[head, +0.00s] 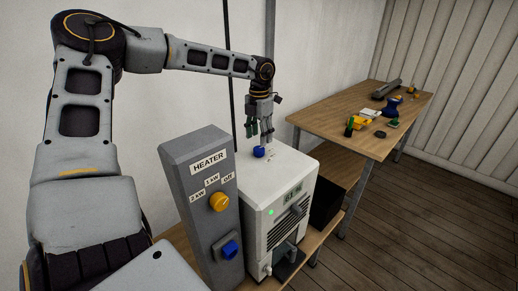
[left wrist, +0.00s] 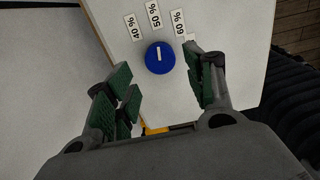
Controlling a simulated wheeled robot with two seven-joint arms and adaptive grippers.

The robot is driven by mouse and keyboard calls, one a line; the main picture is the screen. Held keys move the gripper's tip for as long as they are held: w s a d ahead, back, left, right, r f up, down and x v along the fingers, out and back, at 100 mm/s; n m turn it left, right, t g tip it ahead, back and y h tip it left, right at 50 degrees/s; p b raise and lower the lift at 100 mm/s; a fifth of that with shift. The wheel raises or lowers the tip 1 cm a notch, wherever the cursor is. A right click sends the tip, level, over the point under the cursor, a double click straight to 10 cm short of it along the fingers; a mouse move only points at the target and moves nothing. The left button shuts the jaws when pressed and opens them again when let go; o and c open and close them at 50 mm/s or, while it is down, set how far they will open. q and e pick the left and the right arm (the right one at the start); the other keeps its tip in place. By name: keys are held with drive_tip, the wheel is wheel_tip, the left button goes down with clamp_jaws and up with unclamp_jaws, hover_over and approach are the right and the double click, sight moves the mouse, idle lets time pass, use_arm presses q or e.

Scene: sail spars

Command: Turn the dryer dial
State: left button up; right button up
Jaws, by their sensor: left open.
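The dryer dial (head: 259,152) is a round blue knob on the top of the white dryer (head: 290,190). In the left wrist view the dial (left wrist: 160,57) carries a white mark pointing toward the 50% label (left wrist: 154,15), between the 40% label (left wrist: 133,27) and the 60% label (left wrist: 178,22). My left gripper (head: 259,132) points down just above the dial. Its green-padded fingers (left wrist: 157,72) are open and apart, one on each side of the dial's near side, with nothing between them. I cannot tell the exact height gap. My right gripper is out of view.
A grey heater box (head: 203,165) with a yellow knob (head: 219,202) and a blue switch (head: 230,249) stands close left of the dryer. A wooden table (head: 345,120) with several small items stands at the back right. The wooden floor (head: 430,220) at right is clear.

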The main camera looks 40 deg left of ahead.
sight(259, 148)
use_arm(q)
wheel_tip(259, 148, down, 5)
drive_tip(key=shift+r+b, duration=0.1)
drive_tip(key=shift+b, duration=0.6)
drive_tip(key=c, duration=0.6)
drive_tip(key=m, duration=0.4)
drive_tip(key=shift+w, duration=0.1)
drive_tip(key=m, duration=0.8)
drive_tip(key=shift+m, duration=2)
drive_tip(key=o, duration=0.8)
